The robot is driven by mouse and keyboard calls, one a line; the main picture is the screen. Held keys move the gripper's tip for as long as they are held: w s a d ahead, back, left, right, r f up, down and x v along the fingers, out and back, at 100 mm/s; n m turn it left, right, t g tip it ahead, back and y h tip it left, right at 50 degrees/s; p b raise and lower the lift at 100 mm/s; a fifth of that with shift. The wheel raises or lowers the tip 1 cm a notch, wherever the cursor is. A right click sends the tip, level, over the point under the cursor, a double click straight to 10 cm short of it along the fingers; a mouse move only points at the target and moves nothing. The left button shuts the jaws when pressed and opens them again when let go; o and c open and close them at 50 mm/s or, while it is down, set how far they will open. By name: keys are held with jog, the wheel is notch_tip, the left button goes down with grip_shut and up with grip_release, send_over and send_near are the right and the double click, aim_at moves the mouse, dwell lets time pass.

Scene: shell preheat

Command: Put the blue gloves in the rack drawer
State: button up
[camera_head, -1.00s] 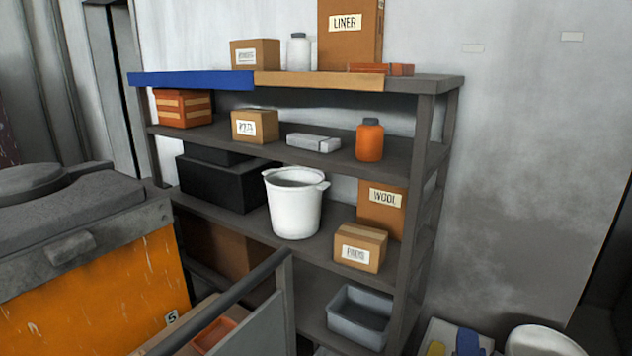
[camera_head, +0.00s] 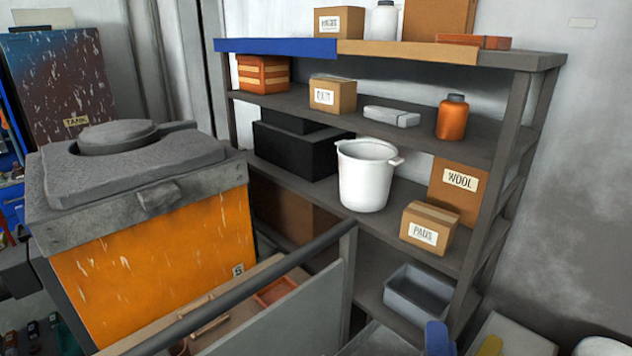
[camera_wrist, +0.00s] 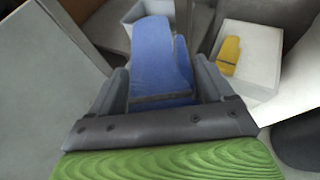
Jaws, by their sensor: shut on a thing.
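A blue glove (camera_wrist: 160,55) is held between the two dark fingers of my gripper (camera_wrist: 162,88) in the wrist view, with its finger end pointing away from me. The glove's top also shows at the bottom edge of the head view (camera_head: 438,338), in front of the rack. My gripper is shut on it. The grey rack (camera_head: 490,215) has several shelves. An open grey bin (camera_head: 418,306) sits low in the rack, and its pale edge shows beyond the glove in the wrist view (camera_wrist: 133,12). I cannot tell whether this bin is the drawer.
A yellow glove (camera_head: 490,346) lies on a pale surface right of the blue one. A grey panel with a dark rail (camera_head: 290,310) stands before the rack's left part. An orange furnace (camera_head: 150,255) is at left. A white bucket (camera_head: 366,178) and labelled boxes fill the shelves.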

jog(key=w+a+f+n+y, duration=0.1)
jog(key=w+a+n+y, duration=0.2)
jog(key=a, duration=1.3)
jog(key=shift+n+t+y, duration=0.3)
jog(key=shift+t+y, duration=0.1)
jog(key=shift+y, duration=0.2)
jog(key=shift+w+f, duration=0.1)
